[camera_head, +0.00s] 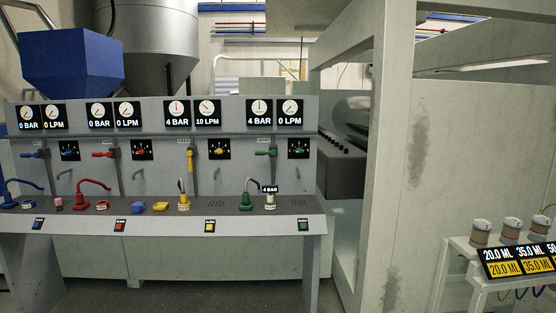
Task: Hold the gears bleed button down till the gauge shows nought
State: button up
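A grey console (60,221) has front-edge buttons in blue (38,224), red (120,225), yellow (210,225) and green (304,226). Their labels are too small to read, so I cannot tell which is the gears bleed button. The blue and red sections' pressure gauges (27,117) and (99,114) read 0 BAR. The yellow section's pressure gauge (178,112) reads 4 BAR, with its flow gauge (207,112) at 10 LPM. The green section's pressure gauge (259,112) reads 4 BAR, with its flow gauge (290,112) at 0 LPM. My gripper is not in view.
Coloured hoses and fittings stand on the console shelf, including a green one (246,201) near a small 4 BAR tag (269,189). A large grey machine frame (385,180) rises to the right. A side stand (458,243) holds several cups and volume displays. Floor shows below the console.

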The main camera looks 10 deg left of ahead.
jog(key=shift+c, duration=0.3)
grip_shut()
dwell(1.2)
